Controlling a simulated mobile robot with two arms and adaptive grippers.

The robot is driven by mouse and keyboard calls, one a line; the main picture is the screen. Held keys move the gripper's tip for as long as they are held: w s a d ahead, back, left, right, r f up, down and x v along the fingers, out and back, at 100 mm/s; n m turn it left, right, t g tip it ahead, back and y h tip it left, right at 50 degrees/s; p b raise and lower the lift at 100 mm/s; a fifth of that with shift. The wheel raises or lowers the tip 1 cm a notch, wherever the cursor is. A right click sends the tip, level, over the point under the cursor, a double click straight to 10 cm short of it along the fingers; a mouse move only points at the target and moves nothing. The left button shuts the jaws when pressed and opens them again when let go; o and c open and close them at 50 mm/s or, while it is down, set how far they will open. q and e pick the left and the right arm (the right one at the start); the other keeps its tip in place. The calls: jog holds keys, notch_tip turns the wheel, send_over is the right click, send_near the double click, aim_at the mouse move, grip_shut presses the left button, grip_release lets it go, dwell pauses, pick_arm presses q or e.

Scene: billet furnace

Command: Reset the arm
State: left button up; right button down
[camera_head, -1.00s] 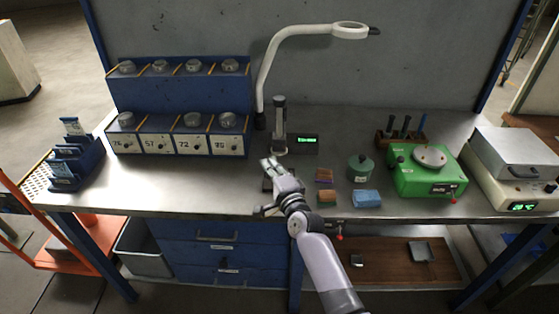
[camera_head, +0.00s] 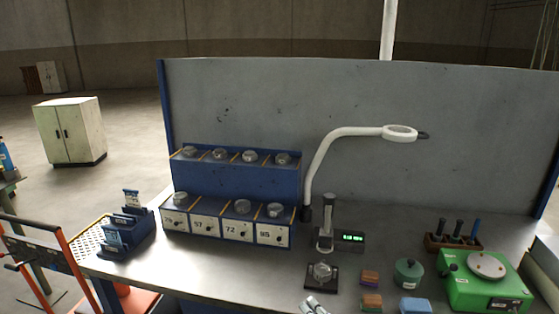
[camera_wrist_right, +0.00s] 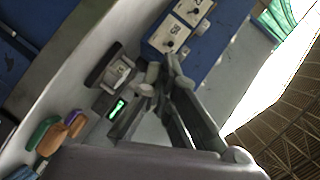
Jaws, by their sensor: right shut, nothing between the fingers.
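My right gripper (camera_head: 315,306) shows only as a small grey piece at the bottom edge of the head view, in front of the small dark stand (camera_head: 321,276) with a round clear piece on it. In the right wrist view my right gripper (camera_wrist_right: 161,72) has its grey fingers together, with nothing held between them. The rest of my right arm is below the head view. My left arm and gripper do not show.
On the bench (camera_head: 200,273) stand a blue numbered rack (camera_head: 228,182), a lamp (camera_head: 345,135), a display (camera_head: 351,237), a green machine (camera_head: 480,288), a green pot (camera_head: 408,273) and blocks (camera_head: 370,277). A grey panel (camera_head: 250,100) closes the back. Bare bench lies at front left.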

jog(key=s+d+f+n+g+h, duration=0.2)
jog(key=s+d+n+g, duration=0.15)
jog(key=s, duration=0.85)
jog(key=s+d+f+n+g+h, duration=0.1)
jog(key=s+d+f+n+g, duration=0.2)
jog(key=s, duration=0.8)
jog(key=s+d+n+g+h, duration=0.2)
jog(key=s+d+n+g, duration=0.25)
jog(key=s, duration=0.75)
notch_tip(320, 180, down, 32)
jog(key=s+d+r+n+b, duration=0.1)
jog(key=s+b, duration=0.2)
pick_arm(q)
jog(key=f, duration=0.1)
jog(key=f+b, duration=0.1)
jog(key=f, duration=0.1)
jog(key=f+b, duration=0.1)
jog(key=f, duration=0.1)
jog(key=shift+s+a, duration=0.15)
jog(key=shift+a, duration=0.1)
pick_arm(e)
jog(key=s+d+f+g, duration=0.2)
jog(key=s+d+f, duration=0.1)
jog(key=s+f, duration=1.2)
jog(key=shift+s+f, duration=0.25)
jog(key=shift+f, duration=0.65)
